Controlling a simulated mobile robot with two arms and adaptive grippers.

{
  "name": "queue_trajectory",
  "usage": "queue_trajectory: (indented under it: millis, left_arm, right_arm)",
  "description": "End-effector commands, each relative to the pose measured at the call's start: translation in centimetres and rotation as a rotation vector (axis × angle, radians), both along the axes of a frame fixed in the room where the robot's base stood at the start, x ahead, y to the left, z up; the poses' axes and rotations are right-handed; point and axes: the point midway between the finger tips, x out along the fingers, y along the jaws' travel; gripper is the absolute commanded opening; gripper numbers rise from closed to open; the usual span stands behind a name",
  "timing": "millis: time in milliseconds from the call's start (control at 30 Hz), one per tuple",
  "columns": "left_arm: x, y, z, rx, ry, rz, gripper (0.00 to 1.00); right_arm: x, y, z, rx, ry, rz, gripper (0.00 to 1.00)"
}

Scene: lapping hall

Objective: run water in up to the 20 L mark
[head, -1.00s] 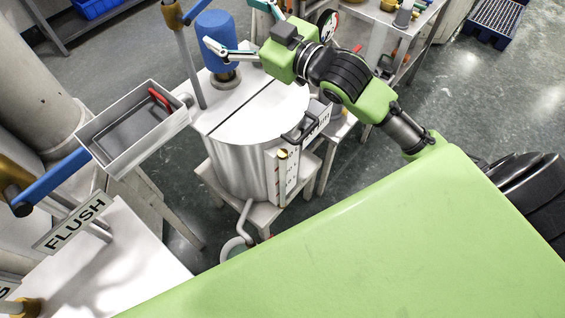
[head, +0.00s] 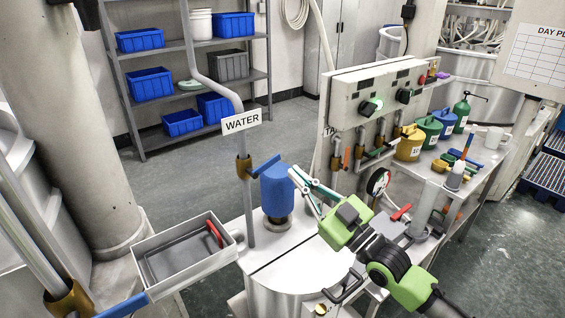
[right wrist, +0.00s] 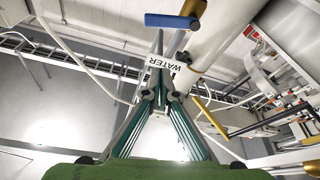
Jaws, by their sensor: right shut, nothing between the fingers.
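The water pipe bears a WATER sign (head: 241,122), which also shows in the right wrist view (right wrist: 173,63). Below it is a brass valve (head: 243,168) with a blue lever (head: 265,166) lying crosswise to the pipe. The lever shows beyond my fingertips in the right wrist view (right wrist: 172,20). My right gripper (head: 298,178) is shut and empty, right of the lever and apart from it. The steel tank (head: 290,272) is below, its lid in view. Only the top of its level gauge (head: 321,309) shows; the 20 L mark and water level are not visible.
A blue cylinder (head: 276,192) stands on the tank lid beside the pipe. A grey tray (head: 185,255) with a red item is at left. A control box (head: 377,92) and a bench with several jugs (head: 410,143) stand behind at right.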

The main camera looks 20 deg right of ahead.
Motion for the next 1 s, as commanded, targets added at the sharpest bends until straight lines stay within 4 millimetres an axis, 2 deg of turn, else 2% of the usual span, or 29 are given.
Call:
queue_trajectory:
  millis: [167, 533, 600, 700, 1000]
  left_arm:
    - [0.0, 0.0, 0.0, 0.0, 0.0, 0.0, 0.29]
    - [0.0, 0.0, -0.4, 0.0, 0.0, 0.0, 0.29]
    - [0.0, 0.0, -2.1, 0.0, 0.0, 0.0, 0.29]
    - [0.0, 0.0, -3.2, 0.0, 0.0, 0.0, 0.29]
    - [0.0, 0.0, -4.6, 0.0, 0.0, 0.0, 0.29]
  right_arm:
    - [1.8, 0.9, 0.9, 0.005, -0.007, 0.0, 0.0]
    - [8.4, 4.5, 3.4, 0.003, -0.006, 0.001, 0.0]
    - [8.3, 4.1, 1.4, 0.0, -0.001, 0.0, 0.0]
    - [8.4, 3.8, 0.4, 0.0, -0.002, 0.0, 0.0]
    - [8.6, 3.3, -0.7, 0.0, -0.002, 0.0, 0.0]
